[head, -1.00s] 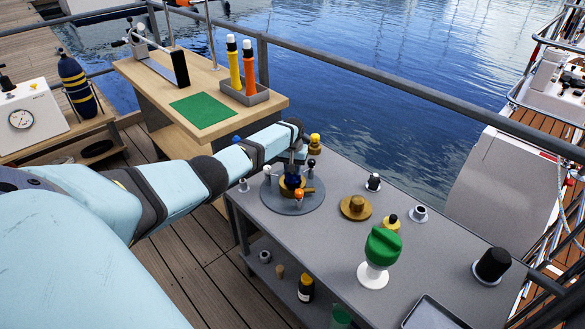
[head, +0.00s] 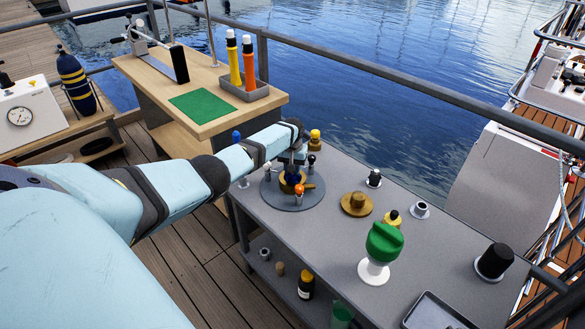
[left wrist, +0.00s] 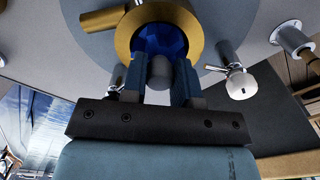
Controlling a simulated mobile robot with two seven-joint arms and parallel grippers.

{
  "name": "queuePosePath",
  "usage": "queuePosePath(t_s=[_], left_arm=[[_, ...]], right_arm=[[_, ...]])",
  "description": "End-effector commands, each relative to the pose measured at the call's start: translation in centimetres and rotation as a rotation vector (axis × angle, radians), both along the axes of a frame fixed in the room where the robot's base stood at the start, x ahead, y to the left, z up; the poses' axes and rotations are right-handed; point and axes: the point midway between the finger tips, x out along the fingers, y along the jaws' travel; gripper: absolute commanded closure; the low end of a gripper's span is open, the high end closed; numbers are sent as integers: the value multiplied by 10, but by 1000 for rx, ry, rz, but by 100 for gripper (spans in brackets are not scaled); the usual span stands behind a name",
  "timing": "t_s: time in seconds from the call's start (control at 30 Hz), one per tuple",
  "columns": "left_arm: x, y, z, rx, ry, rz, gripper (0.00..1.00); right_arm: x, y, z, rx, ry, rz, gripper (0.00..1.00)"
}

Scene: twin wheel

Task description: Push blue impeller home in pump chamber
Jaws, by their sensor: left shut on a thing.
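The brass pump chamber (head: 305,187) sits on a round grey plate (head: 282,204) at the near-left part of the grey table. The blue impeller (left wrist: 158,40) shows inside the round brass mouth of the chamber (left wrist: 194,20) in the left wrist view, partly hidden by my fingers. My left gripper (left wrist: 158,78) points at the chamber, its two fingers on either side of a grey hub (left wrist: 160,68) in front of the blue part, shut on the impeller. In the head view my left gripper (head: 293,158) is over the chamber. How deep the impeller sits cannot be told.
Small knobbed posts (head: 299,190) stand around the chamber on the plate. A brass flanged disc (head: 356,203), a green-topped white stand (head: 384,243), a black knob (head: 494,262) and a tray (head: 436,312) stand farther right. A metal rail (head: 400,85) runs behind the table.

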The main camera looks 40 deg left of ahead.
Motion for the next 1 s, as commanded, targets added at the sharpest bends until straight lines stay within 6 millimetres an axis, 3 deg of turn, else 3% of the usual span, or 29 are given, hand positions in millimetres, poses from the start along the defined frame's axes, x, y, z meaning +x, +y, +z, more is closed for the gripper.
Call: queuePosePath(t_s=[0.83, 0.87, 0.97, 1.0], left_arm=[[0, 0, -22, 0, -1, 0, 96], [0, 0, -21, 0, -1, 0, 68], [0, 0, -21, 0, -1, 0, 45], [0, 0, -21, 0, -1, 0, 43]], right_arm=[[0, 0, -16, 0, -1, 0, 57], [0, 0, -15, 1, -2, 0, 57], [0, 0, -15, 0, -1, 0, 57], [0, 0, -15, 0, -1, 0, 57]])
